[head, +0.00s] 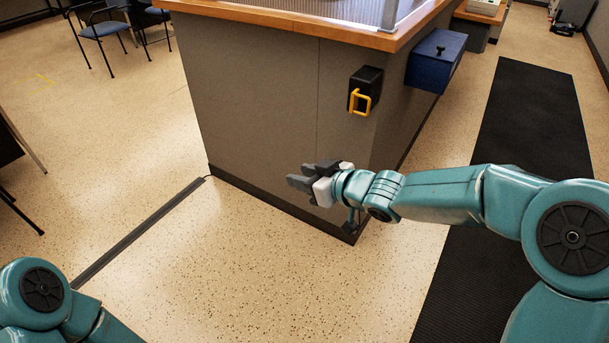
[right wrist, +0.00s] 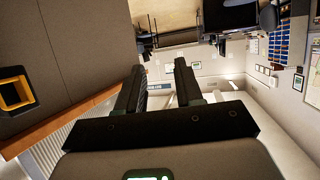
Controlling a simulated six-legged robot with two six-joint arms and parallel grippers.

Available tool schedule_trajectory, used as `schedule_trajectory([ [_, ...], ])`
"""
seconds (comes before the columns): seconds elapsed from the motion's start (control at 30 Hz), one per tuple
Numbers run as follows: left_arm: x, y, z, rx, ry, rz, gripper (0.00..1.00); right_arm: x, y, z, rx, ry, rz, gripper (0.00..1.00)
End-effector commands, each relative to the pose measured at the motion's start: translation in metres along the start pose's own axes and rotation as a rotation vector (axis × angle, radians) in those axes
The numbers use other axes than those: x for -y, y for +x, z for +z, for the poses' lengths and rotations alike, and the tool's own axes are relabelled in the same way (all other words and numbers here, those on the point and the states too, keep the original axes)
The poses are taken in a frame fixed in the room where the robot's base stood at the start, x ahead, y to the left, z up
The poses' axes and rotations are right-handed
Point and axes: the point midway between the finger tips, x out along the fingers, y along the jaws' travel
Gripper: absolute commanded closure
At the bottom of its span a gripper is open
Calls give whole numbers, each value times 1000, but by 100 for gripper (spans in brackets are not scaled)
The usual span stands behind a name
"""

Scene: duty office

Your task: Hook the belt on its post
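A black belt box (head: 371,78) with a yellow loop-shaped end piece (head: 360,102) is fixed to the grey counter side near its corner. The yellow piece (right wrist: 16,93) also shows at the left edge of the right wrist view. No belt strap is seen drawn out, and I cannot make out a post. My right gripper (head: 299,176) is in front of the counter side, below and left of the belt box and apart from it. In the right wrist view its two fingers (right wrist: 158,68) are spread with nothing between them. My left gripper is out of view.
The grey counter (head: 260,90) with a wooden top fills the middle. A blue box (head: 436,60) hangs on its right side. A black mat (head: 530,110) lies at right. A dark floor strip (head: 140,230) runs from the counter's left corner. Open speckled floor lies in front.

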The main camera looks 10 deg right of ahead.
Motion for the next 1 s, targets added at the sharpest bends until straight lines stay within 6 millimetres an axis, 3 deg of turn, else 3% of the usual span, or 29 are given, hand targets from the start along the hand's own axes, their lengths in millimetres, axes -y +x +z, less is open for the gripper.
schedule_trajectory([
  [0.23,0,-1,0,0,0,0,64,0,-2,-1,0,0,1,64],
  [0.37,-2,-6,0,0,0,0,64,-1,-19,-2,-1,0,2,64],
  [0.8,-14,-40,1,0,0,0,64,-2,-130,-4,0,0,5,64],
  [1.0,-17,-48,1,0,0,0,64,-1,-158,-2,-1,0,3,64],
])
